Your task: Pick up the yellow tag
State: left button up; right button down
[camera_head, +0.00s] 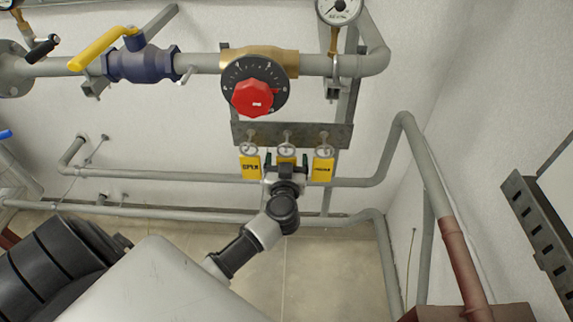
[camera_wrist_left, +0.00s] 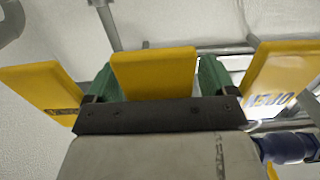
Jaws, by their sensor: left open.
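Three yellow tags hang in a row from a metal bracket in the head view: a left tag (camera_head: 250,168) with dark lettering, a middle tag (camera_head: 286,159), and a right tag (camera_head: 323,169). My left gripper (camera_head: 287,162) is at the middle tag and covers its lower part. In the left wrist view, the middle tag (camera_wrist_left: 154,72) stands between the two green fingers of my open left gripper (camera_wrist_left: 157,84). Small gaps seem to show beside it. The other two tags (camera_wrist_left: 40,88) (camera_wrist_left: 281,78) are outside the fingers. My right gripper is not in view.
The bracket (camera_head: 305,135) with round hangers is fixed to the wall. Above it are a red-knobbed dial (camera_head: 252,97) and a blue valve (camera_head: 145,64) with a yellow handle. Grey pipes (camera_head: 150,175) run behind and below the tags. The floor below is open.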

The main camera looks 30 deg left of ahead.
pick_arm(q)
jog(key=c, duration=1)
jog(key=shift+r, duration=0.15)
jog(key=shift+r, duration=0.25)
jog(key=v, duration=0.6)
jog(key=b+v, duration=0.1)
jog(key=v, duration=0.5)
jog(key=r+b+v, duration=0.1)
jog(key=v, duration=0.5)
jog(key=shift+s, duration=0.1)
jog(key=shift+w+a, duration=0.25)
jog(key=shift+w, duration=0.15)
